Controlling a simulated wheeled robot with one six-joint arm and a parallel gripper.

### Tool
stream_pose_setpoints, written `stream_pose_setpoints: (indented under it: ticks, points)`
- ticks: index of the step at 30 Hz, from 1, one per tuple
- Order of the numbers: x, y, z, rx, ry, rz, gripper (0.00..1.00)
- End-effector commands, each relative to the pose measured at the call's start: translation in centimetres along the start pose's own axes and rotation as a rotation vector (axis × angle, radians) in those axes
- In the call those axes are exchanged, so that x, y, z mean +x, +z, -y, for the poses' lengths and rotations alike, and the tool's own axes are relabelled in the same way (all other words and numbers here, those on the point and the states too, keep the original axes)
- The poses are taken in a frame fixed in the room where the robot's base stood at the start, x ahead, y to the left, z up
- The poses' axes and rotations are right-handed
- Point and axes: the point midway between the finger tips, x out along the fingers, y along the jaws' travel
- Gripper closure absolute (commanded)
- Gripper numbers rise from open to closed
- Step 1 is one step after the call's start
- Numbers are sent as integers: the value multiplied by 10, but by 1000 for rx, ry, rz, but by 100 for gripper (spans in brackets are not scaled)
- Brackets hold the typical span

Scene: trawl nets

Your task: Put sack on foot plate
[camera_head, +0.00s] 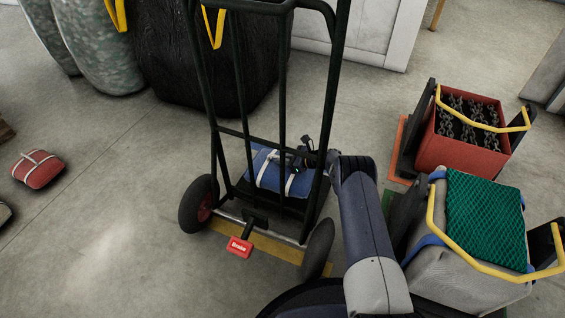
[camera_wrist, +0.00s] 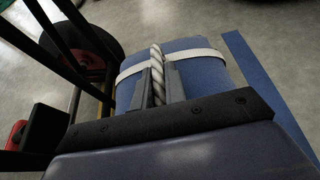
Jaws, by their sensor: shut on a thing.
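A blue sack (camera_head: 268,181) with white straps shows behind the dark bars of a hand truck (camera_head: 240,100). It also shows in the wrist view (camera_wrist: 205,70), with a twisted white rope handle (camera_wrist: 157,62) on top. My gripper (camera_head: 303,157) reaches in from the right side of the truck. In the wrist view its two fingers (camera_wrist: 160,85) are shut on the rope handle. The dark foot plate (camera_head: 262,203) is low on the truck, under the sack. Bars partly hide both, and I cannot tell whether the sack touches the plate.
The truck has wheels (camera_head: 197,205) and a red brake pedal (camera_head: 240,247). A red chain crate (camera_head: 462,150) and a grey crate with green net (camera_head: 485,218) stand right. A red sack (camera_head: 38,169) lies far left. Large bags stand behind. Floor at front left is clear.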

Motion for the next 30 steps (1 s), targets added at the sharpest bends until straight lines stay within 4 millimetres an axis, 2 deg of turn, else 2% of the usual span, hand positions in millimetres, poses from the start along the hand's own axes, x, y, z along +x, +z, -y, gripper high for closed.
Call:
stream_pose_setpoints:
  ticks: [3, 9, 17, 29, 30]
  points:
    - [6, -10, 2, -5, -2, 6, 100]
    - [9, -18, 2, -5, -3, 6, 100]
    - [21, -48, 2, -4, -3, 6, 100]
    - [22, -49, 2, -5, -3, 7, 100]
    - [22, -54, 0, -1, -1, 1, 86]
